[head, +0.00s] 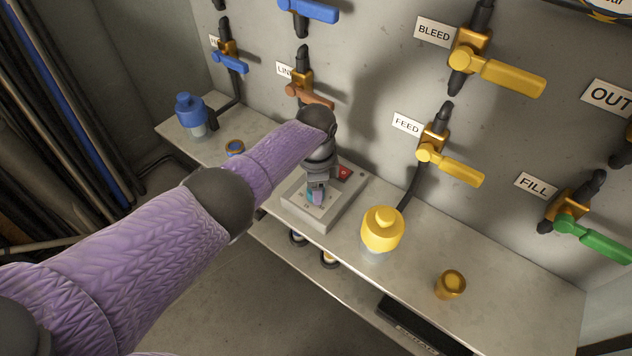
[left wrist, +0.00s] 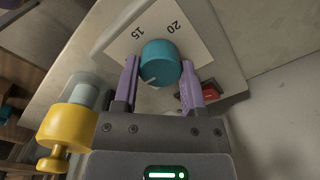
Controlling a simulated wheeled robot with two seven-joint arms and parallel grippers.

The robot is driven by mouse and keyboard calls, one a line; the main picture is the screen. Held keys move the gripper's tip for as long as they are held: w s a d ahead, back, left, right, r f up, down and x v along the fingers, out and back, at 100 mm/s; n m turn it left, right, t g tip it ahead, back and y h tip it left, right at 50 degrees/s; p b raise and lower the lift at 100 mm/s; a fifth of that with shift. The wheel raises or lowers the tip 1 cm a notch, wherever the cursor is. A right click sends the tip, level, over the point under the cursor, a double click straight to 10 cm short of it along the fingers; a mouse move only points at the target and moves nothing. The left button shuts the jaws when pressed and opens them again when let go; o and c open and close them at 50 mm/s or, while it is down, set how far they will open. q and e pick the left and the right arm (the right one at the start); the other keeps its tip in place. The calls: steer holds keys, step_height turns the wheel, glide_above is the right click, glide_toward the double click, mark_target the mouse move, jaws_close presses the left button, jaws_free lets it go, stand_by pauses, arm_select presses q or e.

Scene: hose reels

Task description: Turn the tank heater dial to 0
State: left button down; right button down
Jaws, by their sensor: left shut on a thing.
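The tank heater is a light grey box (head: 335,214) on the shelf in the head view. Its teal dial (left wrist: 160,62) shows in the left wrist view on a pale face plate (left wrist: 195,48), with the numbers 15 and 20 visible beyond it. A white mark on the dial points to the lower left of that picture; the number near it is hidden. My left gripper (head: 317,192) reaches down onto the box, its two purple fingers on either side of the dial, shut on it. My right gripper is not in view.
A red switch (head: 344,173) sits on the box beside the gripper. A yellow-capped bottle (head: 382,230) and a brass fitting (head: 450,284) stand to the right on the shelf (head: 500,310). A blue-capped bottle (head: 190,112) stands left. An orange-handled valve (head: 308,95) is close behind my wrist.

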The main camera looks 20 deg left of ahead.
arm_select(q)
steer(key=n, duration=0.4)
steer(key=shift+r+n+p, duration=0.1)
steer(key=shift+n+p, duration=0.2)
steer(key=shift+p, duration=0.05)
steer(key=n, duration=0.4)
steer(key=shift+n, duration=0.3)
steer(key=n, duration=0.5)
steer(key=shift+w+p, duration=0.1)
steer(key=shift+p, duration=0.25)
steer(key=shift+n, duration=2)
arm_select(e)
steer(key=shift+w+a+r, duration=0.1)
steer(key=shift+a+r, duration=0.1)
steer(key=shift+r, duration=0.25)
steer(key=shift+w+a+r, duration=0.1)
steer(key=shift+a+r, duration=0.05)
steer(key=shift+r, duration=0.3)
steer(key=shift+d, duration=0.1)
arm_select(q)
steer(key=shift+c, duration=0.7)
jaws_free()
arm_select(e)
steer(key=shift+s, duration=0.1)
